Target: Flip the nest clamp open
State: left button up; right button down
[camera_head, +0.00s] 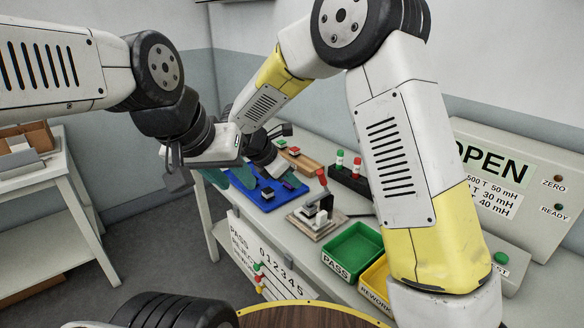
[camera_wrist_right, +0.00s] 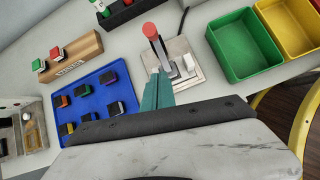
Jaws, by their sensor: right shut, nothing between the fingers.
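The nest clamp (camera_head: 318,208) stands on a small pale plate (camera_head: 303,221) on the bench, with its red handle (camera_head: 322,177) raised and tilted. In the right wrist view the red handle (camera_wrist_right: 152,36) stands just beyond my right gripper (camera_wrist_right: 157,78). Its teal fingers are shut with nothing between them and overlap the near edge of the clamp plate in the picture. I cannot tell whether they touch the clamp. My left gripper (camera_head: 228,177) hangs over the left end of the bench, away from the clamp; its fingers are partly hidden.
A blue tray (camera_head: 294,196) of connectors lies left of the clamp. Green (camera_head: 353,253) and yellow (camera_head: 371,284) bins stand to the right. A black lamp holder (camera_head: 349,177) stands behind, with a wooden button block (camera_wrist_right: 66,58) near the tray. My right arm crosses the head view.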

aim_at(311, 199)
jog(key=w+d+f, duration=0.1)
jog(key=d, duration=0.1)
jog(key=w+d+f, duration=0.1)
jog(key=d, duration=0.1)
jog(key=shift+w+f, duration=0.1)
jog(key=shift+w, duration=0.3)
jog(key=shift+w+d+r, duration=0.3)
jog(key=shift+w+d, duration=0.1)
jog(key=shift+d, duration=0.1)
jog(key=shift+w+d+r, duration=0.1)
